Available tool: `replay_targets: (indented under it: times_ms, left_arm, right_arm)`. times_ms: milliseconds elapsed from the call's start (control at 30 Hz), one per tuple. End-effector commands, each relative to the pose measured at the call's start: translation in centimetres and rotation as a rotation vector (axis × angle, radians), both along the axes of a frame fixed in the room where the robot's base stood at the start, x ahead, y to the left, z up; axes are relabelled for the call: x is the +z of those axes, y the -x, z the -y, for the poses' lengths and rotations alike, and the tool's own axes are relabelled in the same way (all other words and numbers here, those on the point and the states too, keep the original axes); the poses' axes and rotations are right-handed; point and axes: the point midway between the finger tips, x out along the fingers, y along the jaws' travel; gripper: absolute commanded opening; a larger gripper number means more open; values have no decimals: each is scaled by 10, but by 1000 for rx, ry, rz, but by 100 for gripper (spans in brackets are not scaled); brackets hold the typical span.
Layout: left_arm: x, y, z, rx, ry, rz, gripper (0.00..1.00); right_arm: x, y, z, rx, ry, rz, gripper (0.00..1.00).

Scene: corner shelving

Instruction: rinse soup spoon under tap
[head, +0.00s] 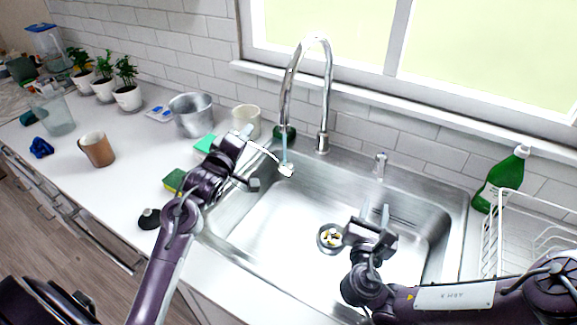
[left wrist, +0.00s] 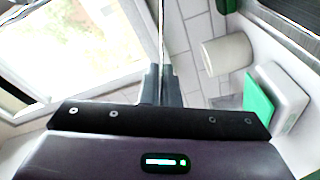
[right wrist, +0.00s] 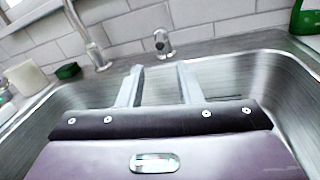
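My left gripper (head: 252,160) is over the left part of the sink. It is shut on the handle of the soup spoon (head: 286,170); the handle shows between its fingers in the left wrist view (left wrist: 162,40). The spoon's bowl is under the spout of the tap (head: 323,95), where a thin bluish stream (head: 284,145) comes down to it. My right gripper (head: 375,213) is over the right part of the sink (head: 285,235). Its fingers are apart and empty; they also show apart in the right wrist view (right wrist: 160,85).
The drain (head: 330,237) holds small yellowish bits. A sponge (head: 174,181), a brown mug (head: 97,149), a metal pot (head: 191,114) and a white cup (head: 246,120) stand left of the sink. A green bottle (head: 503,178) and a white dish rack (head: 535,235) are at the right.

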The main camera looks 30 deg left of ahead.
Motion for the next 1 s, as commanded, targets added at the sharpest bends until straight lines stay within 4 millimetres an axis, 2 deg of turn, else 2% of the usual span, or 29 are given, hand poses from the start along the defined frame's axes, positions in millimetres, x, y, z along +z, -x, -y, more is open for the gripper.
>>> replay_targets:
  times_ms: [33,233,367,567,800,1000]
  left_arm:
    - [0,0,0,0,0,0,0]
    - [0,0,0,0,0,0,0]
    - [0,0,0,0,0,0,0]
    - [0,0,0,0,0,0,0]
    - [0,0,0,0,0,0,0]
    - [0,0,0,0,0,0,0]
  right_arm:
    - [0,0,0,0,0,0,25]
    - [1,-2,0,0,-5,0,0]
    - [6,-14,0,4,-50,6,0]
    - [22,-58,0,27,-233,-20,0]
    - [34,-110,8,48,-563,-166,0]
    - [36,-138,18,20,-892,-354,0]
